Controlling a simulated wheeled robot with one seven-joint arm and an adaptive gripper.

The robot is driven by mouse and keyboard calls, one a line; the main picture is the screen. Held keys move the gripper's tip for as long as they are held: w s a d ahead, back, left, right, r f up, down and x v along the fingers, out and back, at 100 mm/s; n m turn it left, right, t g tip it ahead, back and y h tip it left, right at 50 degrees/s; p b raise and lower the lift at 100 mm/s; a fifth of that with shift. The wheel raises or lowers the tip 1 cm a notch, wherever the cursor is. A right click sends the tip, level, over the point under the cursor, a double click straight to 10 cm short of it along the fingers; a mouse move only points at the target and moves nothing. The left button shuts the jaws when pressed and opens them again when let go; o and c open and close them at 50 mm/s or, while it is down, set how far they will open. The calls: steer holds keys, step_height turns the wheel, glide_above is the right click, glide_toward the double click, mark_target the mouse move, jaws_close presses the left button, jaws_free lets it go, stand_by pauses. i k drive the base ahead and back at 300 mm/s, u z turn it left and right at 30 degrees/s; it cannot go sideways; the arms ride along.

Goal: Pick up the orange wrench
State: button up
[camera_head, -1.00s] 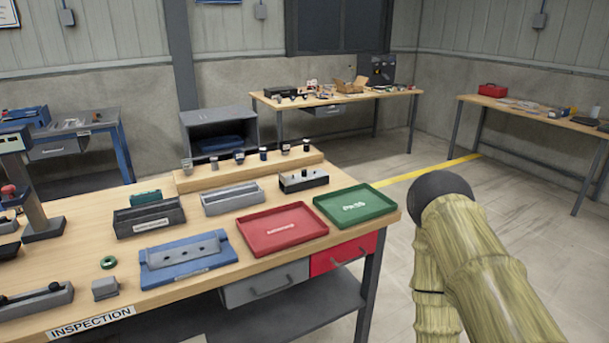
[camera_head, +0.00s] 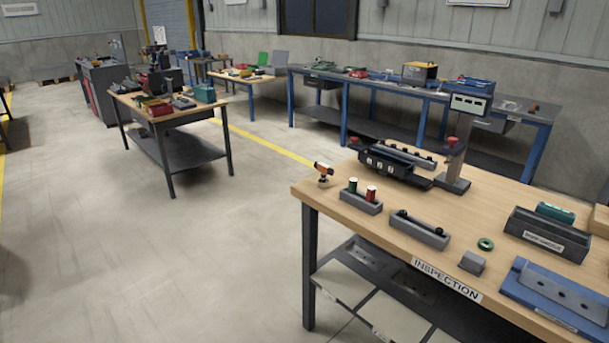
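No clear wrench shape can be made out. A small orange and black thing (camera_head: 323,169) stands at the far left corner of the inspection table (camera_head: 330,190). It is too small to tell whether it is the orange wrench. My gripper is not in view, so its state is hidden.
On the inspection table are a grey holder (camera_head: 360,203) with green and red pieces, a grey tray (camera_head: 418,231), a green ring (camera_head: 486,244) and a gauge stand (camera_head: 453,170). Other benches (camera_head: 165,110) stand further back. The floor (camera_head: 150,250) at left is open.

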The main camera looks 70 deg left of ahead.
mark_target(322, 181)
steer(key=u, duration=4.6)
steer(key=k, duration=1.4)
steer(key=z, duration=1.55)
steer(key=i, duration=0.5)
